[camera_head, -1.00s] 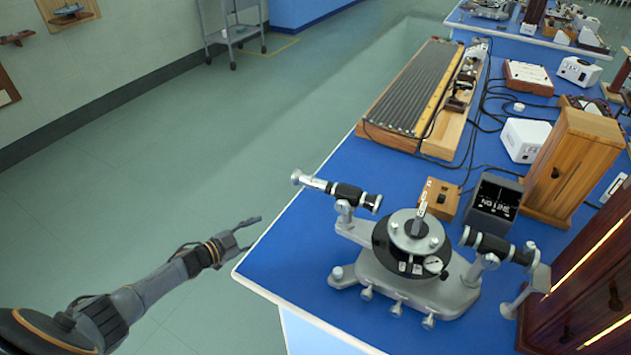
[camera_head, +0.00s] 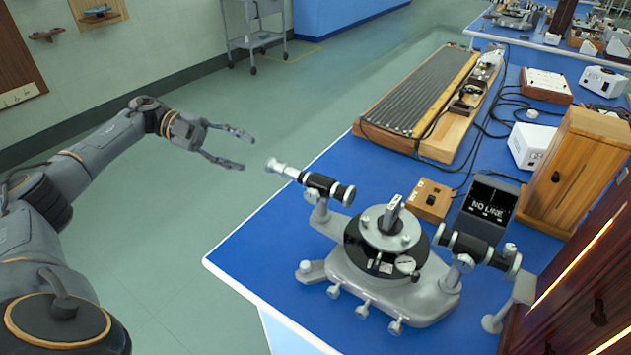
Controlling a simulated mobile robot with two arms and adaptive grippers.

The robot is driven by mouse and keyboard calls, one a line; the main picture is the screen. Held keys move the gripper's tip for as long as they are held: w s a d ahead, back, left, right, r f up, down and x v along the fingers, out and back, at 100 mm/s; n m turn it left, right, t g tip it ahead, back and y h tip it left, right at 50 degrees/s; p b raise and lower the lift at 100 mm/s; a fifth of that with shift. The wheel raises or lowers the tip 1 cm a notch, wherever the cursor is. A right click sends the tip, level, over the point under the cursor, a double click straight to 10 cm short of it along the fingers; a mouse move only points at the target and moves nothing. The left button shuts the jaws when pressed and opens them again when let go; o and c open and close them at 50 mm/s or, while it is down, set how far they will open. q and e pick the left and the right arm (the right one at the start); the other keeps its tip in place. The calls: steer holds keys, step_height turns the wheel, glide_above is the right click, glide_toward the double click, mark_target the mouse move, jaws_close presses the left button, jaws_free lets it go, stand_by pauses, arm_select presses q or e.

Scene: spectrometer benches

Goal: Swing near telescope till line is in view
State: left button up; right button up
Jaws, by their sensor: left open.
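The near spectrometer (camera_head: 388,277) stands on the blue bench, with a round black and silver table in its middle. Its telescope (camera_head: 322,186), a black tube with a silver eyepiece, points out to the left on its arm. The other tube (camera_head: 475,247) points right, towards a dark wooden housing. A small dark display (camera_head: 489,205) behind it reads "NO LINE". My right gripper is not in view.
A small wooden box (camera_head: 430,200) sits behind the spectrometer. A wooden cabinet (camera_head: 580,170) and the lit dark housing (camera_head: 570,300) stand at the right. A long ribbed apparatus (camera_head: 425,100) lies farther back. The blue bench's left front is bare.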

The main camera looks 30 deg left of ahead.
mark_target(285, 171)
arm_select(q)
steer(key=p+x, duration=0.1)
steer(key=x, duration=0.4)
steer(key=shift+s+d+f+p, duration=0.1)
steer(key=shift+d+p, duration=0.3)
steer(key=p+x, duration=0.1)
steer(key=x, duration=0.5)
steer(key=shift+d+f, duration=0.2)
steer(key=shift+d, duration=0.4)
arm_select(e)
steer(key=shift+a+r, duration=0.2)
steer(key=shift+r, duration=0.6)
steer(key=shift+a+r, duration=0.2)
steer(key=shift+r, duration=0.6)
arm_select(q)
jaws_close()
steer(key=shift+p, duration=0.3)
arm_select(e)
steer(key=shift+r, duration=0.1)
